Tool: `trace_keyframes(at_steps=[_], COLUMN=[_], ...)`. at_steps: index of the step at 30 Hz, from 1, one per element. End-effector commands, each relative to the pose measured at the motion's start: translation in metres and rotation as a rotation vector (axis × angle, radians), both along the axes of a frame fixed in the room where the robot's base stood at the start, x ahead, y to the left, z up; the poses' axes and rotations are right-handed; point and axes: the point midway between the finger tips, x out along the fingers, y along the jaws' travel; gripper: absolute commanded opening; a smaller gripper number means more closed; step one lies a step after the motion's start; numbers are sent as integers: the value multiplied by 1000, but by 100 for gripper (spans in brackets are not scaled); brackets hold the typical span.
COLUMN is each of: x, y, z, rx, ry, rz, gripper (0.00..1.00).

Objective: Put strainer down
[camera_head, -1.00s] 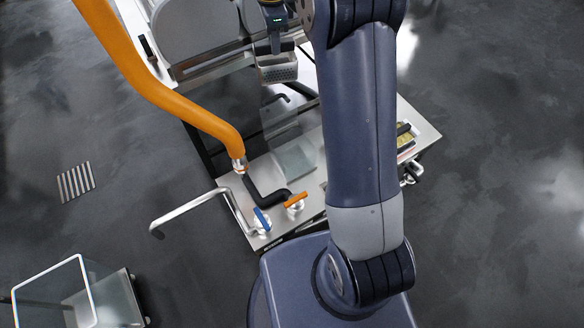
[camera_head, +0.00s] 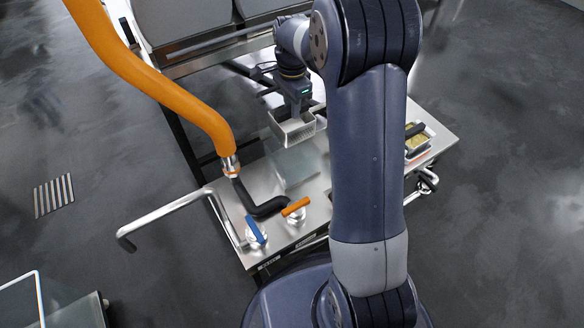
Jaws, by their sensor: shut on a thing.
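The strainer (camera_head: 296,133) is a small perforated metal basket with an open top. It hangs from my gripper (camera_head: 300,112), which is shut on it; the fingertips are small and partly hidden by the wrist. The strainer is over the back part of the steel table, just behind a pale translucent square (camera_head: 297,163) on the table top. I cannot tell whether the strainer touches the surface below it.
An orange hose (camera_head: 150,75) with a black spout hangs at the left of the steel table (camera_head: 318,212). Blue (camera_head: 255,229) and orange (camera_head: 296,206) valve handles stand at the front. A container with yellowish contents (camera_head: 417,144) sits at the right. Large grey panels (camera_head: 190,20) rise behind.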

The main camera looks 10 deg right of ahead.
Motion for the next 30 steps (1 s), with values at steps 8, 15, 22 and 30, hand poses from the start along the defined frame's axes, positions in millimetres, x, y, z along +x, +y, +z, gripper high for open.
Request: trace_keyframes(at_steps=[8,15,22,30], x=[-1,-1,0,-1], y=[0,0,0,0], z=[-69,-121,-137,-176], rx=[0,0,0,0], ry=[4,2,1,2], rz=[2,1,1,1], gripper=[0,0,0,0])
